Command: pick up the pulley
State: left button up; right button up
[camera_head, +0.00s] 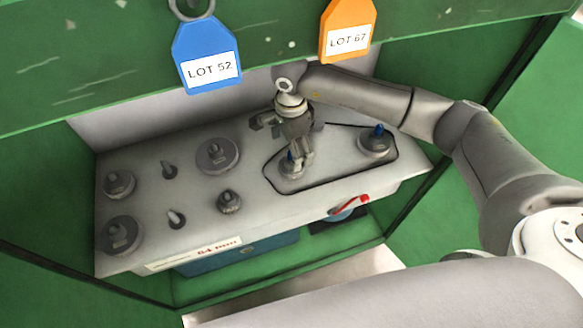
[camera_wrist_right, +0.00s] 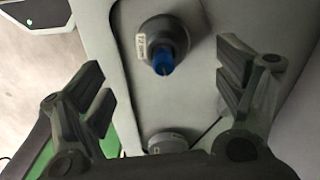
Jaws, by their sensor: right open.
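Several grey pulley-like discs sit on a pale sloping panel (camera_head: 330,185); I cannot tell which is the pulley meant. Inside a black outline are two discs with blue-tipped posts, a right one (camera_head: 376,142) and a left one (camera_head: 291,168). My right gripper (camera_head: 302,162) points down at the left one and partly covers it. In the wrist view a blue-tipped disc (camera_wrist_right: 163,42) with a small label lies beyond the open, empty fingers of the right gripper (camera_wrist_right: 163,88). Another round grey piece (camera_wrist_right: 168,143) is partly hidden by the gripper body. My left gripper is out of view.
Other discs (camera_head: 217,155) (camera_head: 120,235) and bare pegs (camera_head: 168,170) stand on the panel's left. Green walls (camera_head: 40,180) enclose it. A blue LOT 52 tag (camera_head: 207,55) and an orange LOT 67 tag (camera_head: 347,30) hang in front. A red-handled item (camera_head: 350,206) lies below the panel.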

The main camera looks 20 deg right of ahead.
jog(key=f+b, duration=0.1)
jog(key=f, duration=0.2)
jog(key=f+b, duration=0.2)
jog(key=f, duration=0.2)
jog(key=shift+w+d+f, duration=0.15)
jog(key=shift+w+f, duration=0.05)
jog(key=shift+r, duration=0.1)
jog(key=c, duration=1.2)
jog(key=shift+c, duration=0.2)
jog(key=shift+r, duration=0.1)
notch_tip(320, 180, up, 10)
jog(key=shift+f+b, duration=0.1)
jog(key=shift+b, duration=0.35)
